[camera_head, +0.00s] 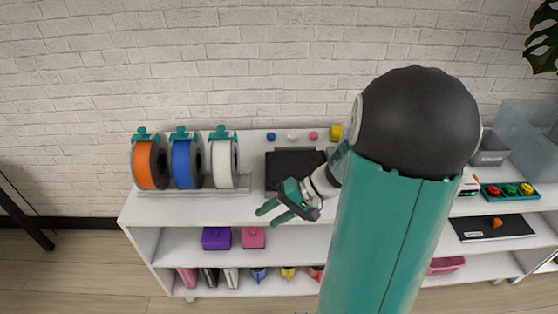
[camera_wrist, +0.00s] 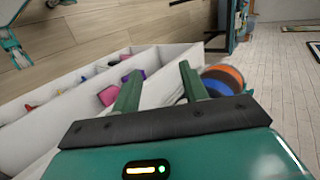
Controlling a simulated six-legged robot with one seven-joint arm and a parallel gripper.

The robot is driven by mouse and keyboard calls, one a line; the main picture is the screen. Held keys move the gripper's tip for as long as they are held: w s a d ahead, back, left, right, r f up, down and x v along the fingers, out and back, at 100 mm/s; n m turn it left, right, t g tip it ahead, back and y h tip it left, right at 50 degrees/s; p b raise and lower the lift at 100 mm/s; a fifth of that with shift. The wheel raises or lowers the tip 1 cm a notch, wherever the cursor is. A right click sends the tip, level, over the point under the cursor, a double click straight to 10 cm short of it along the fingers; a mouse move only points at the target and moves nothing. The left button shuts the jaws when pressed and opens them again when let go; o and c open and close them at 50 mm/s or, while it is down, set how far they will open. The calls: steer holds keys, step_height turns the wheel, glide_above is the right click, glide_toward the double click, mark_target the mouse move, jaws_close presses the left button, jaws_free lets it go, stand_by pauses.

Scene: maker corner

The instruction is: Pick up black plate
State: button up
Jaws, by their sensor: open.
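A black plate (camera_head: 290,163), flat and squarish, lies on the white shelf unit's top, right of the filament spools. My gripper (camera_head: 271,212) is just in front of it in the head view, near the shelf's front edge. Its two green fingers are apart with nothing between them. Part of the plate's right side is hidden by my arm. In the wrist view my gripper (camera_wrist: 158,75) points along the shelf towards the spools, and I cannot make out the plate there.
Orange, blue and white spools (camera_head: 187,163) stand on a rack at the left. Small coloured items (camera_head: 292,137) sit behind the plate. A yellow object (camera_head: 336,132) is at its back right. Purple and pink boxes (camera_head: 216,238) are on the shelf below. A brick wall (camera_head: 230,60) closes the back.

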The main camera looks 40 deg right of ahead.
steer(key=s+d+f+m+t+h, duration=0.1)
steer(key=d+f+m+t+h, duration=0.2)
steer(key=d, duration=0.4)
steer(key=s+d+f+m+t+h, duration=0.1)
steer(key=s+d+f+m+t, duration=0.15)
steer(key=d+f+t, duration=0.35)
steer(key=s+d+f+m+t+h, duration=0.15)
steer(key=d+m+t, duration=0.25)
steer(key=d, duration=0.4)
steer(key=x, duration=0.8)
steer(key=shift+w+d+r, duration=0.15)
steer(key=shift+w+d, duration=0.1)
steer(key=shift+w, duration=0.05)
steer(key=x, duration=0.6)
steer(key=shift+s+a, duration=0.1)
steer(key=shift+r, duration=0.1)
jaws_close()
